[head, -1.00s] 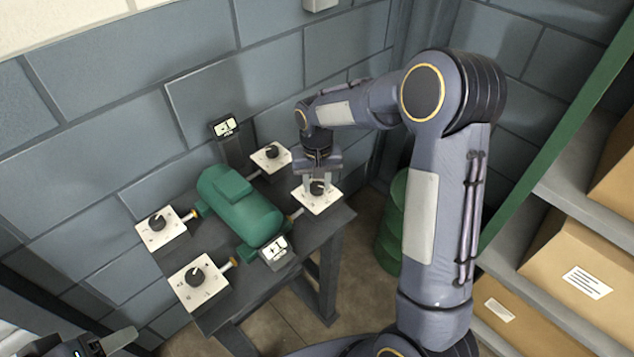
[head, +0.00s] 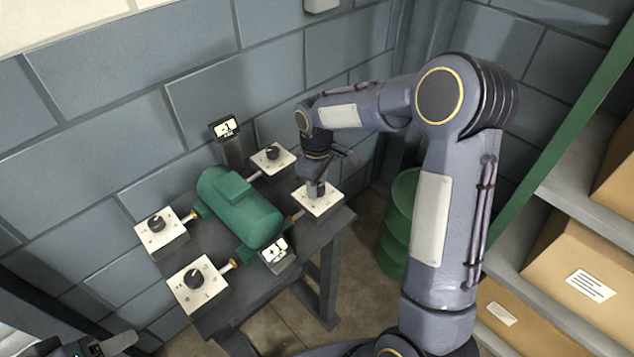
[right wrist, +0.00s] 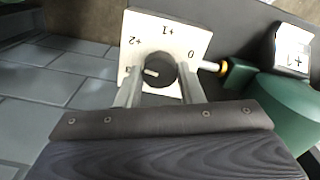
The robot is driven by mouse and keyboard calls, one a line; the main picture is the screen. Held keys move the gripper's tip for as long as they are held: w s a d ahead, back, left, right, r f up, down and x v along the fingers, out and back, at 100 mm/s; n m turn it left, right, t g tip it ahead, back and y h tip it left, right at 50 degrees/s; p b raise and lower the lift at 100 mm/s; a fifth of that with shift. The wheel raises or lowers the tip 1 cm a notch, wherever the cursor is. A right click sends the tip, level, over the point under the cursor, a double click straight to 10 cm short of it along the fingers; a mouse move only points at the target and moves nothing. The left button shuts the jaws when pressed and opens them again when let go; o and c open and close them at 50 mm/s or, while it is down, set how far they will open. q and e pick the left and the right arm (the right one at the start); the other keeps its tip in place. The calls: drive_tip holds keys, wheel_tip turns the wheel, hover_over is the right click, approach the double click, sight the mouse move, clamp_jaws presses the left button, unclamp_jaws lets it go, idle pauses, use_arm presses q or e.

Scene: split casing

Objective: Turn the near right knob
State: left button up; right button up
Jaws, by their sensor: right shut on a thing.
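The near right knob (right wrist: 160,68) is dark and round, on a white plate (right wrist: 190,42) with marks that include 0, +1 and +2. Its pale pointer faces left in the right wrist view, toward a mark beyond +2. My right gripper (head: 317,188) comes down from above and is shut on this knob; its fingers (right wrist: 158,85) are on either side of it. In the head view the gripper mostly hides the knob, while its plate (head: 330,206) shows. My left gripper (head: 105,347) is partly in view at the bottom left; its jaw opening is unclear.
A green casing (head: 240,208) lies mid-table, with other knobs at the far right (head: 272,153), left (head: 156,223) and front (head: 194,279). A near display (head: 276,251) and a far display (head: 225,128) stand by it. Shelves with boxes (head: 570,262) are at right.

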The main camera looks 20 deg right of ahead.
drive_tip(key=n, duration=0.3)
drive_tip(key=shift+n, duration=0.3)
drive_tip(key=shift+n+p, duration=0.3)
drive_tip(key=shift+n, duration=1.6)
drive_tip(key=o, duration=1)
drive_tip(key=shift+r+b, duration=0.3)
drive_tip(key=shift+r, duration=3.65)
drive_tip(key=shift+s, duration=0.1)
